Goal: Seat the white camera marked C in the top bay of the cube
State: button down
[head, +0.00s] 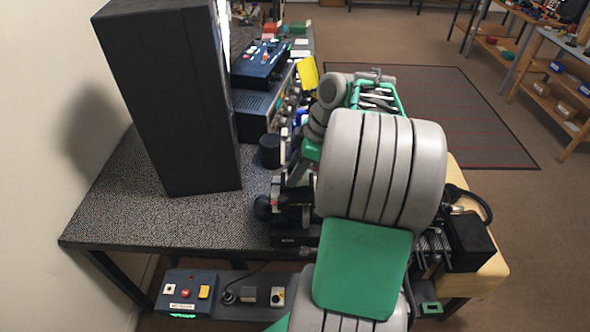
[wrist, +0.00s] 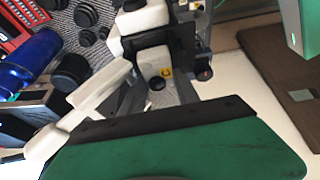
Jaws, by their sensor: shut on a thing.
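In the wrist view, a white camera (wrist: 150,56) with a dark round lens and a small yellow mark sits ahead of the wrist, near the picture's middle. The letter on the mark is too small to read with certainty. My gripper (wrist: 156,74) has grey fingers on either side of the white camera and is shut on it. Another white part with black pieces lies just beyond it. I cannot clearly make out the cube or its top bay. In the head view my arm hides most of the work area, and the camera cannot be told apart there.
The table's near left is clear. A blue cylinder (wrist: 32,60) and several black round parts lie left in the wrist view.

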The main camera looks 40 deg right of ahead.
jog(key=shift+f+b, duration=0.45)
jog(key=shift+f, duration=0.05)
jog(key=c, duration=0.8)
grip_release()
jog(key=shift+r, duration=0.1)
